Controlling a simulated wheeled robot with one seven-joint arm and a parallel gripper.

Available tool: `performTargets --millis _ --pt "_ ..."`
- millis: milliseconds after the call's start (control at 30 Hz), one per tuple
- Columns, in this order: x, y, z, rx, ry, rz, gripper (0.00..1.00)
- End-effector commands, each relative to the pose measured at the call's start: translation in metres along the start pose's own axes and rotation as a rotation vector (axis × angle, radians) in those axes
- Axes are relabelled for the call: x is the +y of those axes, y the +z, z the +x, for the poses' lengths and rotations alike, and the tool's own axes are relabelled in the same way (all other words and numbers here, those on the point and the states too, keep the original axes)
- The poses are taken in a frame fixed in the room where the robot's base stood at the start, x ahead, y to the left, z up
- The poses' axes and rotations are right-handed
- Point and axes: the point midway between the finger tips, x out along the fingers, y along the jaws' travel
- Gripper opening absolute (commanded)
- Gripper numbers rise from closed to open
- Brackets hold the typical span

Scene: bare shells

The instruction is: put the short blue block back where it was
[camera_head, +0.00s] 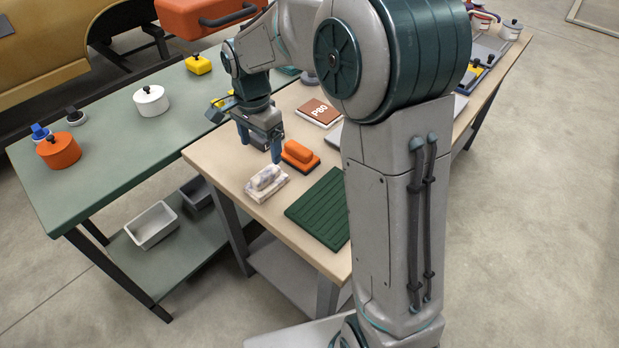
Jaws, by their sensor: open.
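My gripper (260,146) points down over the near left part of the wooden table, its two blue-grey fingers apart and nothing seen between them. It is just behind and left of an orange block on a dark base (299,155) and behind a white marbled block (267,182). A small blue piece (40,131) sits at the far left of the green table; I cannot tell whether it is the short blue block. My arm hides much of the wooden table's middle and right.
A grey bin (152,226) is on the lower shelf.

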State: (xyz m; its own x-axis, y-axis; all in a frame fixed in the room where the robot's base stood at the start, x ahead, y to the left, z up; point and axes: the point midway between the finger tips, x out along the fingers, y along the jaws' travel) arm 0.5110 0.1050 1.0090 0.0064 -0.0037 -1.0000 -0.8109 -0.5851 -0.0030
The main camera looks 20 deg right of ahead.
Motion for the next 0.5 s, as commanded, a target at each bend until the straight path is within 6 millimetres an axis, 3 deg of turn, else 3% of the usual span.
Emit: performTargets --millis 167,300,500 --pt "0.046 0.0 -0.024 0.047 -0.028 -0.166 0.79" --pt "0.097 0.005 -0.04 0.092 -0.051 -0.355 0.79" --pt "0.168 0.019 -0.048 0.155 -0.083 -0.62 0.79"
